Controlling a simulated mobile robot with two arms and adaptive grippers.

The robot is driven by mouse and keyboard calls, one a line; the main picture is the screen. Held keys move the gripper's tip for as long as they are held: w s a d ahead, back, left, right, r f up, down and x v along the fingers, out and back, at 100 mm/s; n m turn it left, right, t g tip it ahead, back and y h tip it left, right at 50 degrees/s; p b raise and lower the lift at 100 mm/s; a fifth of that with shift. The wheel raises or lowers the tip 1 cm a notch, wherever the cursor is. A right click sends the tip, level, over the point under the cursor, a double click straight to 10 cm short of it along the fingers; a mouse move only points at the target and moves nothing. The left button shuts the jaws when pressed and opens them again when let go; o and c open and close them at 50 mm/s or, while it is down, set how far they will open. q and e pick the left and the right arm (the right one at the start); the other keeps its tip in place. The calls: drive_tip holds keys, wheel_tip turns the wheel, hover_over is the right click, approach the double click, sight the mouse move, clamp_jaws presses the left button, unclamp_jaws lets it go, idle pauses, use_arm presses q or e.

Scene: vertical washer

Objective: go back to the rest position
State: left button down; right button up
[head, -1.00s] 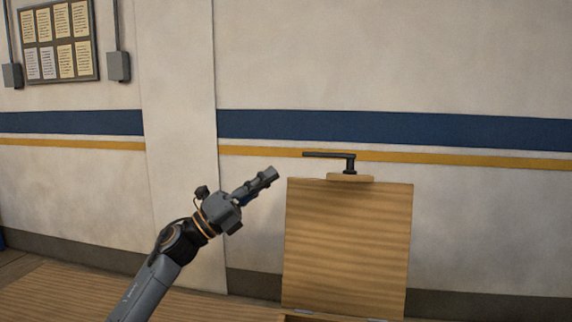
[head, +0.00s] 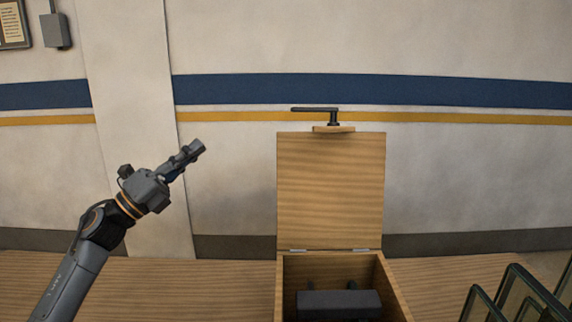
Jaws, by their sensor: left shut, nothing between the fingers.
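My left gripper (head: 190,152) is raised in front of the wall, at the left of the head view. It is shut and empty, its fingers pointing up and to the right. It is apart from the wooden box (head: 394,292), which stands to its right. My right gripper is not in view.
The box's hinged wooden lid (head: 331,190) stands open and upright, with a black handle (head: 316,110) at its top. A dark block (head: 339,305) lies inside the box. Dark-framed glass panels (head: 507,292) stand at the lower right. The wooden surface (head: 200,285) left of the box is clear.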

use_arm(q)
drive_tip(key=s+a+f+n+t+y, duration=0.1)
drive_tip(key=s+a+f+n+y, duration=0.1)
drive_tip(key=f+n+y, duration=0.6)
drive_tip(key=s+a+f+n+t+y, duration=0.15)
drive_tip(key=f+n+y, duration=0.35)
drive_tip(key=f+n, duration=0.6)
drive_tip(key=s+a+f+n+t+y, duration=0.1)
drive_tip(key=s+f+n+y, duration=0.2)
drive_tip(key=f+n+y, duration=0.45)
drive_tip(key=s+f+n+g, duration=0.55)
drive_tip(key=s+f, duration=0.75)
drive_tip(key=f, duration=0.3)
drive_tip(key=s+d+f+n+g, duration=0.1)
drive_tip(key=s+f+g, duration=0.3)
drive_tip(key=s, duration=0.6)
drive_tip(key=s+d+f+n+g, duration=0.1)
drive_tip(key=s+f+g, duration=0.3)
drive_tip(key=s, duration=0.7)
wheel_tip(320, 180, down, 27)
drive_tip(key=s+g+b, duration=0.1)
drive_tip(key=g+b, duration=0.1)
drive_tip(key=s+a+f+b, duration=0.1)
drive_tip(key=s+a+f, duration=0.1)
drive_tip(key=s+f, duration=1.5)
drive_tip(key=shift+a+f+g+h, duration=0.35)
drive_tip(key=shift+a+g, duration=0.05)
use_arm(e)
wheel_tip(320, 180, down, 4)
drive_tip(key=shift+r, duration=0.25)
